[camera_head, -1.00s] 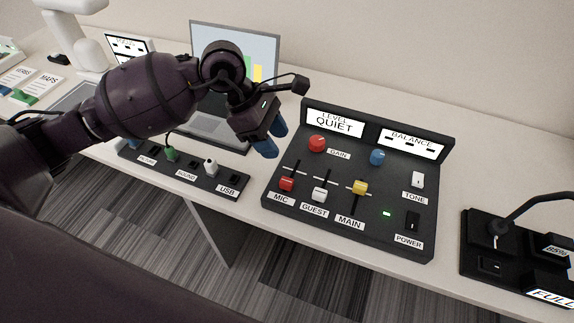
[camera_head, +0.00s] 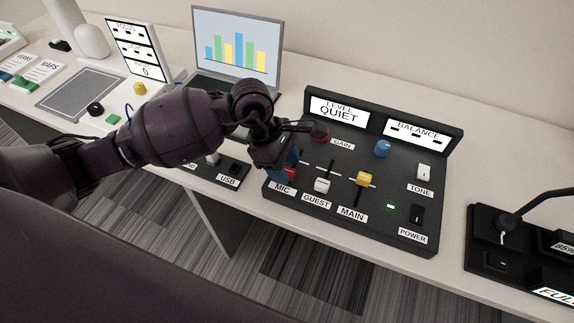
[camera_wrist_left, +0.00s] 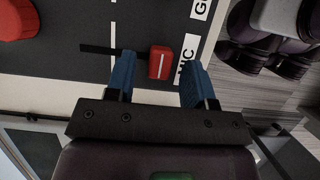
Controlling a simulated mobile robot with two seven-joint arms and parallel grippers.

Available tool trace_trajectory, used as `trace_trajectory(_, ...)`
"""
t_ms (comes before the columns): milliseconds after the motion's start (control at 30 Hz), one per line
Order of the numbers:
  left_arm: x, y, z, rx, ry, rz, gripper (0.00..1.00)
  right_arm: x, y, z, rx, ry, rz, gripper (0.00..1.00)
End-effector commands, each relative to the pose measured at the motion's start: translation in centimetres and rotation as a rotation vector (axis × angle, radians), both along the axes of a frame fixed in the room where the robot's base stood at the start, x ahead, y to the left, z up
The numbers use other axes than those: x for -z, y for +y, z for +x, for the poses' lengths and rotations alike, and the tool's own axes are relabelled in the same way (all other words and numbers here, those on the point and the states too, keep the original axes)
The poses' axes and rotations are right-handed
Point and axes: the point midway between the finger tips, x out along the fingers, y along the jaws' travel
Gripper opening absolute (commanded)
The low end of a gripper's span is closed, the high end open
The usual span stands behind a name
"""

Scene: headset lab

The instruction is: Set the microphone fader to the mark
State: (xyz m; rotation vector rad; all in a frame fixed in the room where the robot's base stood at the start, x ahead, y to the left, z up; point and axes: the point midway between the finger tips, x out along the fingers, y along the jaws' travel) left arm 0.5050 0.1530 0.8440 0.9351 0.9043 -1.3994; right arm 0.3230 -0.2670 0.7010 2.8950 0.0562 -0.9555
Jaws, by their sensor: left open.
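The microphone fader is a red cap with a white line; in the head view it (camera_head: 291,174) shows partly behind my gripper, above the MIC label (camera_head: 282,188). In the left wrist view the red cap (camera_wrist_left: 160,62) sits at the MIC-label end of its black slot (camera_wrist_left: 95,48). A white mark line (camera_wrist_left: 113,14) crosses the slot farther from the label, apart from the cap. My left gripper (camera_head: 285,164) is open, its blue fingers on either side of the cap in the left wrist view (camera_wrist_left: 158,78). Contact cannot be told. My right gripper is not in view.
The black mixer panel (camera_head: 400,232) also carries a white GUEST fader (camera_head: 322,186), yellow MAIN fader (camera_head: 364,179), red GAIN knob (camera_head: 319,132) and blue knob (camera_head: 382,148). Its display (camera_head: 338,110) reads LEVEL QUIET. A laptop (camera_head: 236,46) stands behind; a lamp base (camera_head: 495,235) is at right.

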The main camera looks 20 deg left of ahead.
Motion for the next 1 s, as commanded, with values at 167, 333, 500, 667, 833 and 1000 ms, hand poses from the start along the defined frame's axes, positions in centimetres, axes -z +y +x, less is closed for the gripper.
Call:
trace_trajectory(167, 0.67, -0.31, -0.02, 0.000, 0.000, -0.001, 0.49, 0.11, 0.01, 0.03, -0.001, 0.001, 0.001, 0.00)
trace_trajectory(333, 0.67, -0.32, -0.01, 0.000, -0.001, -0.001, 0.49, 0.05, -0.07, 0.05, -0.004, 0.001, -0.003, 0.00)
trace_trajectory(500, 0.66, -0.31, -0.01, 0.000, -0.001, -0.001, 0.35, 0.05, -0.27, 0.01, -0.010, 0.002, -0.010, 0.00)
trace_trajectory(667, 0.65, -0.30, -0.01, 0.000, -0.001, -0.001, 0.11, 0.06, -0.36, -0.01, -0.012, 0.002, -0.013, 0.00)
trace_trajectory(833, 0.66, -0.29, -0.01, 0.000, -0.001, -0.001, 0.00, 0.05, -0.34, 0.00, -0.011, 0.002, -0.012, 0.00)
trace_trajectory(1000, 0.75, -0.30, 0.50, -0.001, -0.001, 0.000, 0.00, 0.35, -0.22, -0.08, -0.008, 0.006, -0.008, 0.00)
